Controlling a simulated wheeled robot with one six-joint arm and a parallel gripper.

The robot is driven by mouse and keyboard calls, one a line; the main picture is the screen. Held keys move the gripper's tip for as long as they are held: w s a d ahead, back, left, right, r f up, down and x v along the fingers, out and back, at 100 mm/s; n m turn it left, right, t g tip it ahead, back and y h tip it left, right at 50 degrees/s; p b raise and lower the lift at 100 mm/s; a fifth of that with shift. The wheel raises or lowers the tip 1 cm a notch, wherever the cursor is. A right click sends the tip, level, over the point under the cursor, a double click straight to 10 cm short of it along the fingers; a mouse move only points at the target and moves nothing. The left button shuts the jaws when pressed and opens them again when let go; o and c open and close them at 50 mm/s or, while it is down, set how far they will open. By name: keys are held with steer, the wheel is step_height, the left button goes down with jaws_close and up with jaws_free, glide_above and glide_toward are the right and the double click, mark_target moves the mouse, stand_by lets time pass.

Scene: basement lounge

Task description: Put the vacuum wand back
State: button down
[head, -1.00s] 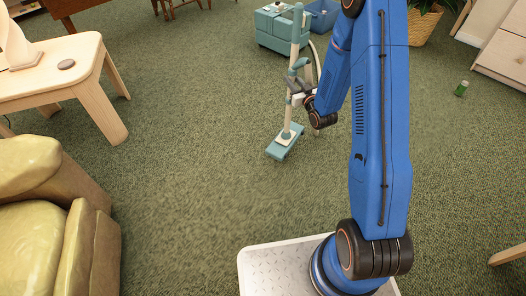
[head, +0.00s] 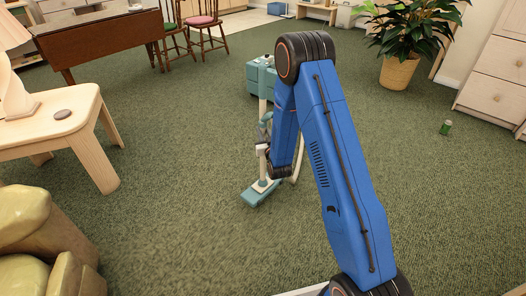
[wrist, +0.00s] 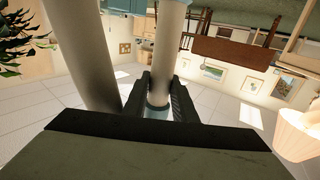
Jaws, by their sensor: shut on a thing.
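The vacuum wand (head: 262,172) is a cream tube with teal fittings, standing nearly upright over a teal floor head (head: 258,194) at the carpet. I cannot tell whether the head touches the carpet. My gripper (head: 262,150) is shut on the wand's tube. In the wrist view both dark fingers of my gripper (wrist: 161,98) flank the pale wand tube (wrist: 168,50). A thick cream hose (wrist: 80,50) runs beside it. The teal vacuum body (head: 258,78) stands just behind the wand, partly hidden by my arm.
A wooden side table (head: 70,122) and a green-yellow armchair (head: 45,240) stand at left. A drop-leaf table (head: 100,35) and chairs are at the back. Open carpet lies between.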

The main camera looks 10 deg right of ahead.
step_height(320, 180, down, 6)
stand_by(0.6)
steer(key=shift+f, duration=0.1)
steer(key=c, duration=1.5)
jaws_free()
steer(key=shift+f, duration=0.1)
steer(key=shift+o, duration=0.2)
